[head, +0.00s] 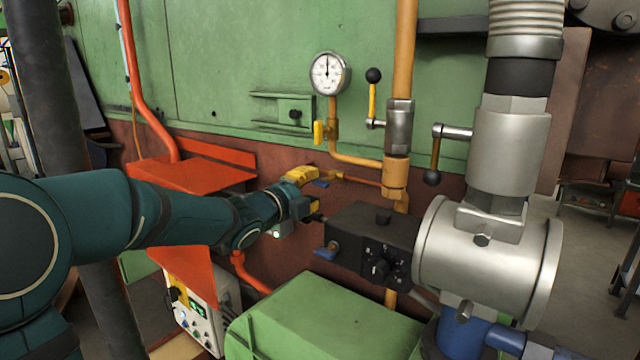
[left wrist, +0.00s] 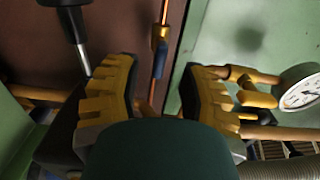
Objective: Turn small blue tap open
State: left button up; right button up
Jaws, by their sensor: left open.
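A small blue tap (head: 321,183) sits on a thin orange pipe in front of the rust-brown wall, just beyond my left gripper. My left gripper (head: 308,190) is open, its yellow-padded fingers pointing right toward the tap. In the left wrist view, the open fingers (left wrist: 159,85) stand on either side of the thin pipe, and the tap with its blue part (left wrist: 160,46) shows between and beyond them. I cannot tell whether anything touches. A second blue handle (head: 326,253) is on the dark valve block lower down. My right gripper is not in view.
The dark valve block (head: 372,240) and large silver valve body (head: 485,262) stand close right of the gripper. A gauge (head: 329,73) and yellow-handled tap (head: 319,131) are above. A green housing (head: 325,320) and control box (head: 196,312) are below.

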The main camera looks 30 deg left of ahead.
aim_at(318, 184)
pick_arm(q)
jog(key=shift+w+d, duration=0.15)
jog(key=shift+w, duration=1.6)
grip_shut()
